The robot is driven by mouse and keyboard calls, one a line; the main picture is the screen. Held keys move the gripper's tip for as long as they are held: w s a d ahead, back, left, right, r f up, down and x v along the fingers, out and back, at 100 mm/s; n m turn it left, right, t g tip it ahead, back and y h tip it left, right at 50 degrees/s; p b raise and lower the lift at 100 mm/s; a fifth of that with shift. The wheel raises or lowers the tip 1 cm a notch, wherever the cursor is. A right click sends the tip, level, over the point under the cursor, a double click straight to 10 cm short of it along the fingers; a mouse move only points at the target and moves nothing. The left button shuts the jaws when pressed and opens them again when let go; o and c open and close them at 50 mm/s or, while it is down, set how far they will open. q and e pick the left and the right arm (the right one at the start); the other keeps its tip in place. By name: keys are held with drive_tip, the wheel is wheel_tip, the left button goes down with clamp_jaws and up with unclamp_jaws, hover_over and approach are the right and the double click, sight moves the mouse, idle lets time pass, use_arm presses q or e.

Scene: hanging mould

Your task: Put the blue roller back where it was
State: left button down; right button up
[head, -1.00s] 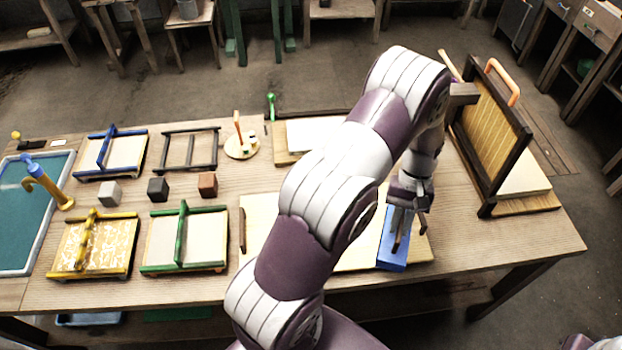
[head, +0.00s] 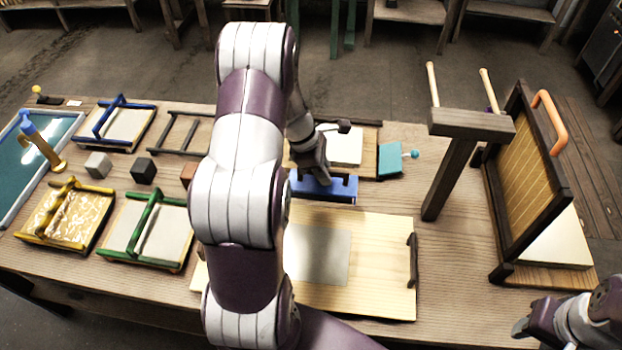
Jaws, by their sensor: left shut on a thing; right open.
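The blue roller (head: 330,190), a long blue bar with a dark handle, is beyond the back edge of the pale wooden board (head: 385,285) with dark end handles. My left gripper (head: 325,178) is shut on its handle, reaching from above. I cannot tell whether the roller touches the table. A grey sheet (head: 318,255) lies flat on the board. My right gripper (head: 525,326) is open and empty at the lower right, away from the roller. My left arm hides the left part of the board and some of the table behind it.
A dark T-shaped post (head: 455,175) and an upright hinged mould screen (head: 532,165) stand at the right. A teal block (head: 391,160) and a white sheet (head: 345,147) lie at the back. Blue (head: 125,122), yellow (head: 70,215) and green (head: 150,230) frames fill the left.

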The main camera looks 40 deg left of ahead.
use_arm(q)
drive_tip(key=w+a+f, duration=0.1)
drive_tip(key=a+f, duration=0.1)
drive_tip(key=w+a+f+p, duration=0.1)
drive_tip(key=a+f, duration=0.1)
drive_tip(key=f, duration=0.1)
drive_tip(key=w+a+f, duration=0.1)
drive_tip(key=a+f, duration=0.1)
drive_tip(key=shift+f, duration=0.55)
